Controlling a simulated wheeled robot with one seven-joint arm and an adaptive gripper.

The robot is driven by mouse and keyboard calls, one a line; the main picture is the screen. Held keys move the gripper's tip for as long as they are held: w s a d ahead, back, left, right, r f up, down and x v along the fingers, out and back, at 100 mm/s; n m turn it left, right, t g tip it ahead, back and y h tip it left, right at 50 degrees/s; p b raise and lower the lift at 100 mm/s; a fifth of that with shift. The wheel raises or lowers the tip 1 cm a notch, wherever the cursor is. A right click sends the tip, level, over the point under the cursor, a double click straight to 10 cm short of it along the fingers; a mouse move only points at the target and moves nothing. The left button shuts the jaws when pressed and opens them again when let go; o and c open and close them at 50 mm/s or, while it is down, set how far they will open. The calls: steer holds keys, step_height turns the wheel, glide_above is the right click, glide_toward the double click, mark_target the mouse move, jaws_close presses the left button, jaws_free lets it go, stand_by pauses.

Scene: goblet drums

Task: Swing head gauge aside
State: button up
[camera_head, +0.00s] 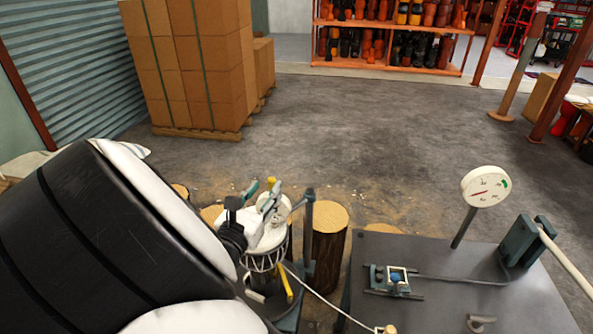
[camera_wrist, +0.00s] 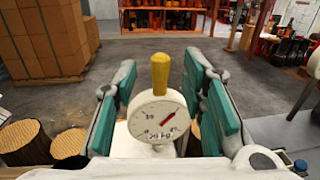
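The head gauge (camera_wrist: 158,117) is a white dial with a red needle, with a yellow handle (camera_wrist: 160,73) standing up from it. In the wrist view it shows between the two teal finger pads of my gripper (camera_wrist: 165,112). My gripper is open; I cannot tell whether the right pad touches the dial. In the head view my gripper (camera_head: 260,199) is over a roped drum (camera_head: 265,262) with a pale head, and the yellow handle (camera_head: 271,183) shows beside the fingers. A dark upright post (camera_head: 309,225) stands right of the drum. My gripper partly hides the gauge.
A dark bench (camera_head: 450,310) at right carries another round gauge (camera_head: 485,187) on a stalk and a small clamp with a blue knob (camera_head: 395,279). Log stumps (camera_head: 330,245) stand behind the drum. Stacked boxes (camera_head: 195,65) are at back left. The middle floor is clear.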

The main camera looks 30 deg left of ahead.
mark_target(270, 183)
steer(key=shift+w+a+b, duration=0.2)
steer(key=shift+w+b, duration=0.15)
steer(key=shift+w, duration=0.85)
steer(key=shift+w+a+b, duration=0.15)
steer(key=shift+w+b, duration=0.2)
steer(key=shift+w, duration=0.8)
jaws_close()
